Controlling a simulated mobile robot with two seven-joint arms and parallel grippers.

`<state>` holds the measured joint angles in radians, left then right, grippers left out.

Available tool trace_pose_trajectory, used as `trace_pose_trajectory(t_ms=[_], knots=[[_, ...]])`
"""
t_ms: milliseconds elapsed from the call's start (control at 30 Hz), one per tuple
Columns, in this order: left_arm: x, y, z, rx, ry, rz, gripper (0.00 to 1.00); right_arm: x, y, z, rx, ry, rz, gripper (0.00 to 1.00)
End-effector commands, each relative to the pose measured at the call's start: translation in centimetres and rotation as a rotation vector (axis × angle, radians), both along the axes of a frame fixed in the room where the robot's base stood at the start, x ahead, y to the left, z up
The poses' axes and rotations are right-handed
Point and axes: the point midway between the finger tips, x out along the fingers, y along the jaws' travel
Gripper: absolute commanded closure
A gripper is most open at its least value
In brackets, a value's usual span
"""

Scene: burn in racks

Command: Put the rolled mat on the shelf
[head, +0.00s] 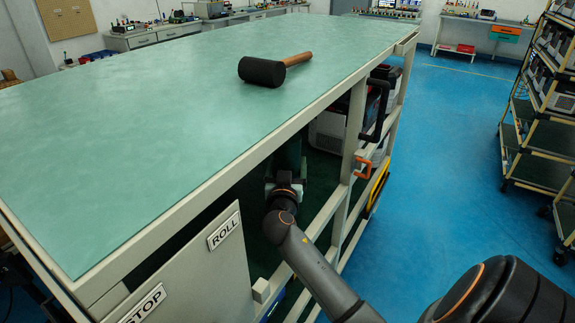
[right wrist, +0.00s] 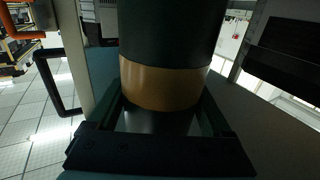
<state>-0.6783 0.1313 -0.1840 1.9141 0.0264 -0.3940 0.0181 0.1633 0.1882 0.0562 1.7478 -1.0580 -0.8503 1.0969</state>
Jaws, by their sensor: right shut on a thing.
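The rolled mat (right wrist: 168,35) is a dark green cylinder with a tan band (right wrist: 160,87), filling the upper middle of the right wrist view. My right gripper (right wrist: 163,112) is shut on it near the band. In the head view my right arm reaches in under the tabletop, with the right gripper (head: 284,182) at the open side of the workbench (head: 205,190). The green end of the mat (head: 289,154) shows just beyond it, partly hidden below the table edge. The mat's far end and what it rests on are hidden. My left gripper is not in view.
A black-headed mallet (head: 262,71) lies on the green tabletop. A white panel labelled ROLL (head: 223,231) is left of my gripper. Blue floor to the right is clear, up to a rack (head: 540,150).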

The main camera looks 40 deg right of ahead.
Motion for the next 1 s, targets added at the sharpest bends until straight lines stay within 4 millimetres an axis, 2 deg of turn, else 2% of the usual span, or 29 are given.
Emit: trace_pose_trajectory(t_ms=[100,133,233,533,767,800,1000], knots=[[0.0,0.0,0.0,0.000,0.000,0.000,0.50,0.0,0.0,0.3,-0.003,-0.006,0.001,1.00],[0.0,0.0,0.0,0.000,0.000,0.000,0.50,0.0,0.0,0.0,0.000,0.000,0.000,0.13],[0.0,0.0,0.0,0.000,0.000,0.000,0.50,0.0,0.0,0.0,0.000,0.000,0.000,0.02],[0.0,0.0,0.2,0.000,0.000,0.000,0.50,0.0,0.0,0.2,0.000,0.000,0.000,0.00],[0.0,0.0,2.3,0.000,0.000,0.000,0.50,-0.1,0.2,1.7,-0.001,0.002,0.002,0.00],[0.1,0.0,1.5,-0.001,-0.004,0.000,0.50,-0.8,1.1,0.8,0.004,0.002,0.005,0.00],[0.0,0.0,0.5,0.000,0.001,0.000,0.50,-4.2,4.5,0.8,0.005,0.001,0.002,0.00]])
